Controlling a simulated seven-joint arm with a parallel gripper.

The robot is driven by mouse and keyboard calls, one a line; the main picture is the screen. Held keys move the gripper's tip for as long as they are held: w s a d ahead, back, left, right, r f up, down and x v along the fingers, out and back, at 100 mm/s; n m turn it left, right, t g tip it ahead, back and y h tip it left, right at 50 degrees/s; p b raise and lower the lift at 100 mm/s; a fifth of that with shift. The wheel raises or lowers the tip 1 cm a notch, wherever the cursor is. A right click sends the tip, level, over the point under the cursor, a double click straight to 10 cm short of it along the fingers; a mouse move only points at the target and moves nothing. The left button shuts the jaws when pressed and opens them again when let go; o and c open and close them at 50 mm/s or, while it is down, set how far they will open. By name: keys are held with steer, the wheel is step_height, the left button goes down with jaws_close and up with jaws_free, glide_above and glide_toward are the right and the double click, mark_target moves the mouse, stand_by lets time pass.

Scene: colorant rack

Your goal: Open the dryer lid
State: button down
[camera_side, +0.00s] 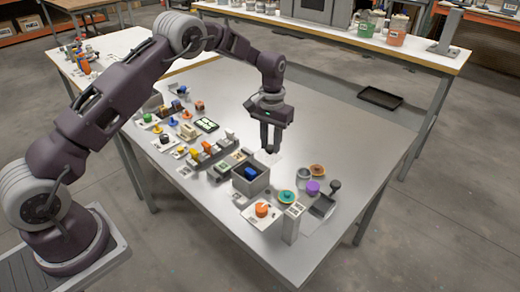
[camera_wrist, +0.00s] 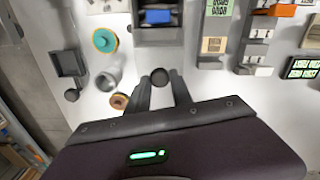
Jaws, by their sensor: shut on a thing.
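My gripper (camera_side: 270,146) points down above the table, behind and to the right of an open-topped grey box (camera_side: 265,186) in the side view. Its fingers are closed around a dark round knob (camera_wrist: 160,77), seen between the fingertips in the wrist view. I cannot make out a lid plate around this knob. The grey box also shows at the top of the wrist view (camera_wrist: 158,39), with a blue block (camera_wrist: 157,16) inside and no cover over it. No label shows which thing is the dryer.
A teal round piece (camera_side: 287,197), a purple piece (camera_side: 312,187), a grey cup (camera_side: 304,178) and a dark tray (camera_side: 322,206) stand right of the box. Several small coloured parts and holders crowd the left side. The table's far right is clear.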

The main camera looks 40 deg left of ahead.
steer(key=w, duration=0.2)
steer(key=shift+w, duration=0.4)
steer(key=c, duration=1.1)
jaws_free()
steer(key=shift+r, duration=0.1)
